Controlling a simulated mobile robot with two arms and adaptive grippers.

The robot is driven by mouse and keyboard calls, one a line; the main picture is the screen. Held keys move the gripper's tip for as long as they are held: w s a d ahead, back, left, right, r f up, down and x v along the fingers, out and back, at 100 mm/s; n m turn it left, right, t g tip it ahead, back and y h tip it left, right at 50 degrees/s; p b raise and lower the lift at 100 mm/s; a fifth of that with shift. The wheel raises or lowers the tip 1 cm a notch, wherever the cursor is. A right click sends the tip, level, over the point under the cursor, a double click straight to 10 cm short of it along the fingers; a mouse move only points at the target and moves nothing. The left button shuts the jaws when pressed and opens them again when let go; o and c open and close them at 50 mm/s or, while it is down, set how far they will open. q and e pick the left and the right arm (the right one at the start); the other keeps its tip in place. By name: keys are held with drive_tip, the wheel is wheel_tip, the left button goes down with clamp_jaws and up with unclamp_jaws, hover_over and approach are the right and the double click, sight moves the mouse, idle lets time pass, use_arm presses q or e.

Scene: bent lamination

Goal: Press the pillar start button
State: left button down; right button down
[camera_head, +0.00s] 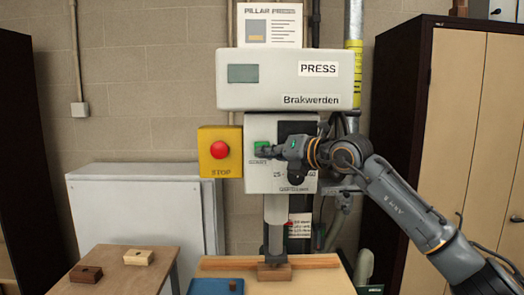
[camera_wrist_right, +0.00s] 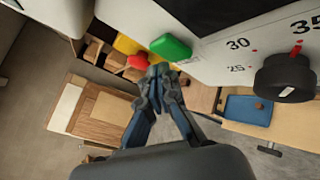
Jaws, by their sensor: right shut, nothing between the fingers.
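The green start button (camera_head: 261,145) is on the front of the white pillar press (camera_head: 250,183), above a small label. In the right wrist view the green button (camera_wrist_right: 171,47) stands out from the panel, just beyond the fingertips. My right gripper (camera_head: 262,153) reaches in from the right, and its tips overlap the button's lower edge. In the wrist view the right gripper (camera_wrist_right: 161,74) has its fingers together, with nothing between them. I cannot tell whether the tips touch the button. My left gripper is not in view.
A red stop button (camera_head: 219,150) on a yellow box is left of the green button. A black knob (camera_wrist_right: 285,78) sits on the panel with a number scale. A blue tray (camera_head: 208,287) is below on the press table. A brown table (camera_head: 125,267) holds two wooden blocks.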

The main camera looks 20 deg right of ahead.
drive_tip(key=shift+w+d, duration=0.1)
drive_tip(key=shift+w, duration=0.25)
drive_tip(key=shift+w+d+p, duration=0.15)
drive_tip(key=shift+w+p, duration=0.2)
drive_tip(key=shift+w, duration=0.1)
idle(0.6)
drive_tip(key=shift+s, duration=0.1)
drive_tip(key=shift+s+a+b, duration=0.25)
drive_tip(key=shift+s+b, duration=0.55)
drive_tip(key=shift+b, duration=0.15)
